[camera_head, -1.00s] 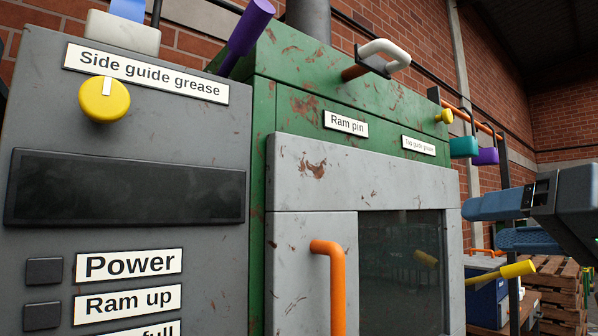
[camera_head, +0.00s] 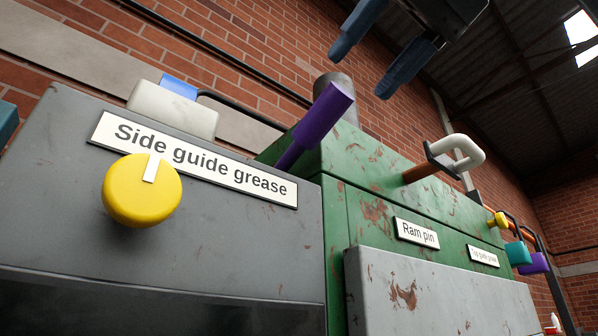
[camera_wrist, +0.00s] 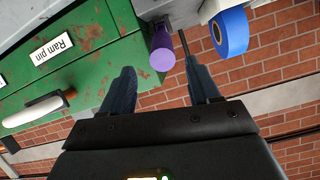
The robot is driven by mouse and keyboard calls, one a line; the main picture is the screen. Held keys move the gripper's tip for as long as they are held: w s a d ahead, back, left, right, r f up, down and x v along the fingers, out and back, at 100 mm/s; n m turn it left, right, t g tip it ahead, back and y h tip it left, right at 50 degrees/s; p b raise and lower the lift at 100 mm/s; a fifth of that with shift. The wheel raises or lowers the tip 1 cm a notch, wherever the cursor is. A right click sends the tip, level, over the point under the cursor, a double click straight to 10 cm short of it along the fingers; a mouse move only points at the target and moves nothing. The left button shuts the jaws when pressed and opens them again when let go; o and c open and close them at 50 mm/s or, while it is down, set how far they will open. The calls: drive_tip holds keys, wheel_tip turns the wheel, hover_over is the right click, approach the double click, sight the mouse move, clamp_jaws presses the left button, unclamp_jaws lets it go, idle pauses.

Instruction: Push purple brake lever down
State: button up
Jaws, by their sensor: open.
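The purple brake lever (camera_head: 316,122) slants up and to the right from behind the top edge of the grey panel, beside the green housing. In the wrist view the lever's round purple end (camera_wrist: 162,56) shows between and beyond the two fingers. My gripper (camera_head: 368,50) is open and empty. In the head view it is above and to the right of the lever, with its blue fingers angled down to the left. In the wrist view my gripper (camera_wrist: 165,85) has a finger on each side of the lever's end, and I cannot tell whether either touches it.
A yellow knob (camera_head: 142,190) sits on the grey panel (camera_head: 230,245). A white block with a blue part (camera_head: 172,108) stands on its top. A white handle (camera_head: 456,152) sticks out of the green housing (camera_head: 345,160). A teal knob (camera_head: 518,253) and another purple part (camera_head: 537,262) are at the right.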

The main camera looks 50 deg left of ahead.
sight(326, 127)
drive_tip(key=p+x, duration=0.2)
drive_tip(key=x, duration=0.6)
drive_tip(key=shift+s+a+r, duration=0.1)
drive_tip(key=shift+r, duration=0.05)
clamp_jaws()
idle(0.4)
